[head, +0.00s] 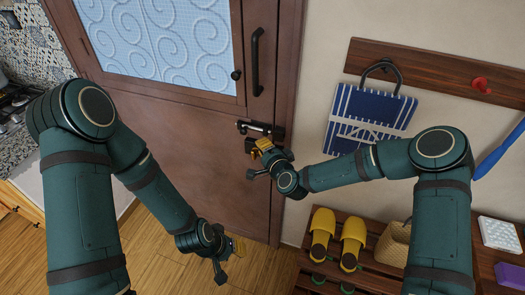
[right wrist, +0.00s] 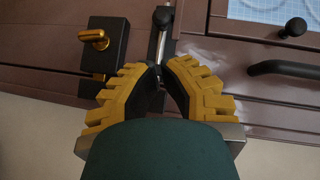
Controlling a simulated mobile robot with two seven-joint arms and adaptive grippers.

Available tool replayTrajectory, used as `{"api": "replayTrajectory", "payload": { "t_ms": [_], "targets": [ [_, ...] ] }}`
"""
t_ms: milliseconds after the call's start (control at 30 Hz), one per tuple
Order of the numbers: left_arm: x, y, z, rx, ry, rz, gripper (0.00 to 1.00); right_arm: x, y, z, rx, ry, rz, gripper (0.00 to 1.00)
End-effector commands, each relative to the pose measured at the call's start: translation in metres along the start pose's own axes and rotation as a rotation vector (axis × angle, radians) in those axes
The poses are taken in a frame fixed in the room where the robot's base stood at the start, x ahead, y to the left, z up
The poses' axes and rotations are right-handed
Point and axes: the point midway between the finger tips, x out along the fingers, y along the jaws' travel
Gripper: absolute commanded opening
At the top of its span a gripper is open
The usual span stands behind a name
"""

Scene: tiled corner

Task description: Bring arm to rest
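My right gripper (head: 256,146) is at the brown door, just below the black door bolt (head: 262,128). In the right wrist view its yellow, ridged fingers (right wrist: 161,70) lean together with their tips close to each other, and I see nothing held between them. The bolt's metal rod (right wrist: 160,44) shows just beyond the tips; I cannot tell if they touch it. A black block with a brass peg (right wrist: 94,38) is left of them. My left gripper (head: 232,250) hangs low over the wood floor, mostly hidden behind its wrist; its fingers are unclear.
The door (head: 200,130) has a patterned pane and a black handle (head: 256,60). On the right, a wall rack (head: 440,70) holds a blue bag (head: 368,115). Below, a shoe bench (head: 375,262) bears yellow slippers (head: 352,240) and a basket (head: 392,245). A stove (head: 14,105) is at left.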

Motion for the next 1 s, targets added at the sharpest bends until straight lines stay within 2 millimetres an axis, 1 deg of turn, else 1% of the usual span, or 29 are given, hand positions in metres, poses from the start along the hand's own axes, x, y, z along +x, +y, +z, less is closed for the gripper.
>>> {"api": "replayTrajectory", "payload": {
  "t_ms": [600, 700, 767, 867, 900, 967, 1000],
  "targets": [
    [0.002, -0.001, 0.000, 0.000, 0.000, 0.000, 0.34, 0.001, -0.002, -0.002, 0.000, -0.001, 0.000, 0.00],
    [0.003, -0.001, 0.000, 0.000, 0.000, 0.000, 0.34, -0.001, 0.003, 0.001, -0.012, -0.011, 0.012, 0.00],
    [0.006, -0.002, 0.001, 0.000, -0.001, -0.001, 0.34, -0.006, 0.014, 0.007, -0.038, -0.034, 0.040, 0.00],
    [0.014, -0.005, 0.003, 0.001, -0.003, -0.001, 0.34, -0.025, 0.050, 0.024, -0.120, -0.111, 0.132, 0.00],
    [0.018, -0.006, 0.004, 0.001, -0.004, -0.002, 0.34, -0.037, 0.069, 0.031, -0.165, -0.153, 0.184, 0.00],
    [0.025, -0.009, 0.005, 0.002, -0.006, -0.003, 0.34, -0.059, 0.101, 0.042, -0.237, -0.226, 0.270, 0.00],
    [0.030, -0.011, 0.006, 0.002, -0.007, -0.003, 0.34, -0.077, 0.123, 0.048, -0.283, -0.276, 0.332, 0.00]
  ]
}}
